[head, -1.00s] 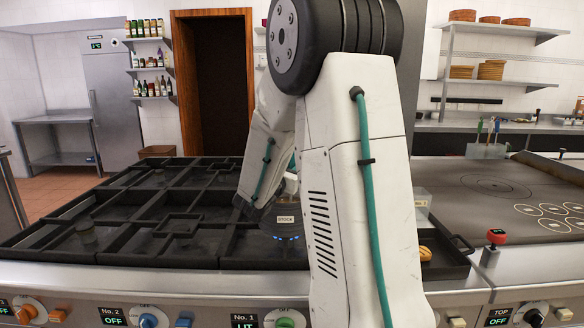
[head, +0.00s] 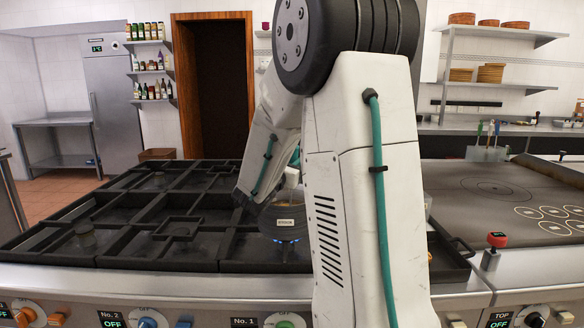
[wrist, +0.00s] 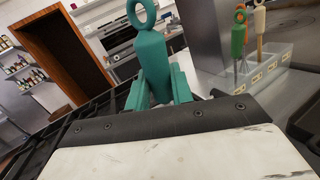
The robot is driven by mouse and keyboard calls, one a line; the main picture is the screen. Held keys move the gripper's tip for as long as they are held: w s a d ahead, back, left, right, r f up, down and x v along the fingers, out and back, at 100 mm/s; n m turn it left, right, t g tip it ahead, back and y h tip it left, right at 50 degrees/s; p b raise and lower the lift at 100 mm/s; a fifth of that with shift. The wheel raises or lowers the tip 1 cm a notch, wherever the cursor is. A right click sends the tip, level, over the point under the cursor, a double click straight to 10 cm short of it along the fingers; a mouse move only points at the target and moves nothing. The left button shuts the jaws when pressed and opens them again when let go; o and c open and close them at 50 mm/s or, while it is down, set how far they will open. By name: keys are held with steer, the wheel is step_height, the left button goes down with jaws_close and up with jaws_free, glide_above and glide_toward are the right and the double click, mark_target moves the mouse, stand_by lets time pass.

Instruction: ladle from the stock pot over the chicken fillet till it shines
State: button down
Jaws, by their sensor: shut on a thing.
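The stock pot (head: 270,221) is dark, carries a white label and sits over a blue flame at the front of the stove; my arm partly covers it. In the wrist view, my gripper (wrist: 158,90) is shut on a teal handle with a ring at its top, which looks like the ladle's handle (wrist: 150,55). The ladle's bowl is hidden in both views, so I cannot tell whether it is in the pot. The chicken fillet is not visible now; a browned piece showed right of my arm earlier, where the arm now covers.
Black grates (head: 110,235) spread left of the pot. A flat hot plate (head: 490,195) lies to the right, with a red knob (head: 497,239) near its front corner.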

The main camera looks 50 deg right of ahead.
steer(key=shift+r, duration=6.6)
